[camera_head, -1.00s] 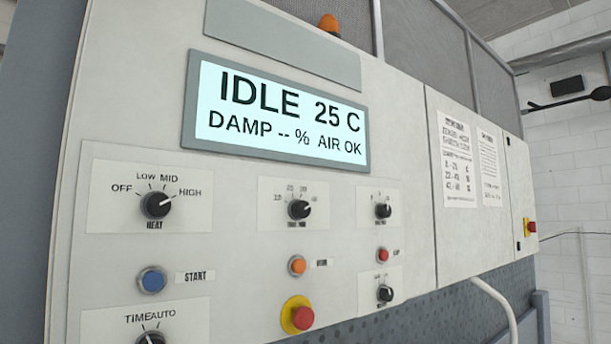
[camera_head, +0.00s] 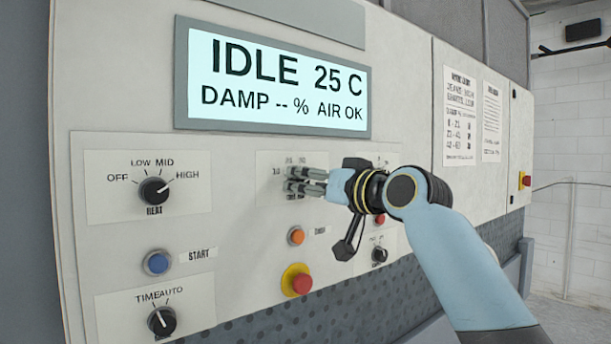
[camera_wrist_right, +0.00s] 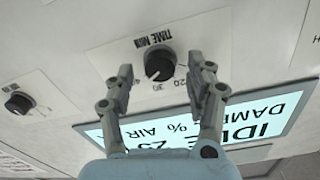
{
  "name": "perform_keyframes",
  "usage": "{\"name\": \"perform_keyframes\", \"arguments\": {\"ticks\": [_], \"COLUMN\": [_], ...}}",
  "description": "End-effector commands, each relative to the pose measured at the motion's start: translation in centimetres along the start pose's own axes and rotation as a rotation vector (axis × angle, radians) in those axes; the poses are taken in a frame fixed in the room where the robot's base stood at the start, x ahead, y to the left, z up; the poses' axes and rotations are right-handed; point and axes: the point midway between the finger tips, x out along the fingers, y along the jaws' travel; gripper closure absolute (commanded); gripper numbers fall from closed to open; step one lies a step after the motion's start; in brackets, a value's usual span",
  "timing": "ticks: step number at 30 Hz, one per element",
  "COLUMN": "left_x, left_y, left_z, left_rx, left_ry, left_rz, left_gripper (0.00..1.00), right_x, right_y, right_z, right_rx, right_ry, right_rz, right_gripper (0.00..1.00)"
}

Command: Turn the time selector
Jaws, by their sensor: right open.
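The time selector is a black round knob (camera_wrist_right: 160,63) on a white plate marked TIME MIN, seen upside down in the right wrist view. In the head view its plate (camera_head: 264,163) shows, but my right gripper (camera_head: 289,181) covers the knob. In the right wrist view, the two fingers of my right gripper (camera_wrist_right: 160,74) are open, one on each side of the knob. I cannot tell whether they touch it. The numbers 20 and 30 show near the knob; a finger partly hides the 40. My left gripper is in neither view.
The heat knob (camera_head: 154,190) points toward HIGH. A blue start button (camera_head: 157,262), an orange button (camera_head: 296,236), a red stop button (camera_head: 301,283) and a TIME/AUTO knob (camera_head: 161,321) sit below. The display (camera_head: 280,85) reads IDLE 25 C.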

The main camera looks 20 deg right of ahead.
Motion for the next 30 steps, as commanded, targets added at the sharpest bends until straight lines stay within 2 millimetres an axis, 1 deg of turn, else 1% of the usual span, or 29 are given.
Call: {"name": "perform_keyframes", "arguments": {"ticks": [1, 5, 13, 25, 26, 30], "left_x": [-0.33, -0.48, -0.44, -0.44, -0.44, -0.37], "left_y": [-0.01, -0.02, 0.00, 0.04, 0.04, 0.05], "left_z": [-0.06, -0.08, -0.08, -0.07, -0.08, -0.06], "left_rx": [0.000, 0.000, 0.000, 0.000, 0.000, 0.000], "left_ry": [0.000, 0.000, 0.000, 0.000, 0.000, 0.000], "left_rz": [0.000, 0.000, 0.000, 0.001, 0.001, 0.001], "left_gripper": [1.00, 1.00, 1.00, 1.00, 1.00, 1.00], "right_x": [0.58, 1.35, 1.46, 1.44, 1.44, 1.44], "right_y": [-0.07, -0.02, 0.00, 0.01, 0.02, 0.02], "right_z": [-0.17, -0.02, 0.08, 0.06, 0.06, 0.07], "right_rx": [0.003, 0.000, 0.000, 0.000, 0.000, -0.005], "right_ry": [0.000, 0.000, 0.000, 0.000, 0.000, 0.000], "right_rz": [0.000, 0.000, 0.000, 0.000, 0.000, 0.000], "right_gripper": [0.45, 0.45, 0.45, 0.97, 1.00, 1.00]}}
